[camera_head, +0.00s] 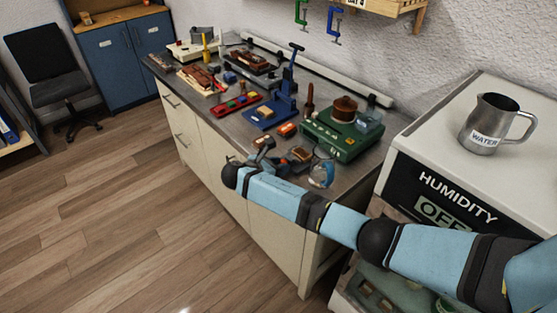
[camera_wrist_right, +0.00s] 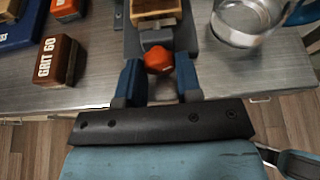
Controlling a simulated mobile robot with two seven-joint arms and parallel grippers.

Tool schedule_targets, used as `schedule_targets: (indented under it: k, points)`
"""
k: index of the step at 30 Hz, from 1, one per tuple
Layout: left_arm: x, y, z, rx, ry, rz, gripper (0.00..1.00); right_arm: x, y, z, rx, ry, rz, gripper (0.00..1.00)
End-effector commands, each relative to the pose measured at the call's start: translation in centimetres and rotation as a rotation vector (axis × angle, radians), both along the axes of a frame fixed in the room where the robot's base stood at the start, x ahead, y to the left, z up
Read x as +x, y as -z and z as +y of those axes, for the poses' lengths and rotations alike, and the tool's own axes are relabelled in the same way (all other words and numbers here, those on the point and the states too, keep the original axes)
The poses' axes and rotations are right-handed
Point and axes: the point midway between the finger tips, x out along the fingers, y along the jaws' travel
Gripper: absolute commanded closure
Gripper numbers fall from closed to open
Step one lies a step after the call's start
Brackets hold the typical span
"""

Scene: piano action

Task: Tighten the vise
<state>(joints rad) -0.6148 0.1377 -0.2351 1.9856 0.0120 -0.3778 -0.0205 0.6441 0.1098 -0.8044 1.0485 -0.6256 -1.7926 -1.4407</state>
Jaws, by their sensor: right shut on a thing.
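The vise (camera_wrist_right: 187,35) is grey and stands near the front edge of the bench, with a wooden piece (camera_wrist_right: 157,10) at its jaws. Its red-orange knob (camera_wrist_right: 159,60) faces me. My right gripper (camera_wrist_right: 159,72) is shut on the knob, one blue finger on each side. Whether the jaws touch the wooden piece is hard to tell. In the head view my right gripper (camera_head: 264,150) is small at the bench front, partly behind my wrist. My left gripper is not in view.
A brown "GRIT 60" block (camera_wrist_right: 55,60) lies left of the vise, and a clear round dish (camera_wrist_right: 248,20) right. Behind are a green machine (camera_head: 335,138) and a blue press (camera_head: 283,108). A humidity cabinet (camera_head: 435,175) bearing a metal pitcher (camera_head: 490,120) stands right. The floor is clear.

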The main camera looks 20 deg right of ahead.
Motion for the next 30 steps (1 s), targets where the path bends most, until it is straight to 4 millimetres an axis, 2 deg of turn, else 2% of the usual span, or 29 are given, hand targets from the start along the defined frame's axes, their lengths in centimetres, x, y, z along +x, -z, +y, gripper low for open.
schedule_targets:
  k: [1, 3, 12, 21, 30]
  points:
    - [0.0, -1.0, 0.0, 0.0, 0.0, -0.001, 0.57, -0.1, -0.4, 0.0, 0.013, -0.001, -0.032, 0.91]
    - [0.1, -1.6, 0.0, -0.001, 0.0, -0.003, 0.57, -0.1, -0.4, 0.0, 0.031, 0.0, -0.081, 0.91]
    - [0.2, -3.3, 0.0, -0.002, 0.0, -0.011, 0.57, -0.2, -0.1, 0.0, 0.092, 0.001, -0.254, 0.91]
    - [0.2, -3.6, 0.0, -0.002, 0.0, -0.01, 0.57, -0.1, -0.1, 0.0, 0.119, 0.001, -0.332, 0.91]
    - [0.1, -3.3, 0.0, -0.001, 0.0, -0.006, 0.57, -0.1, 0.0, -0.1, 0.122, 0.0, -0.339, 0.91]
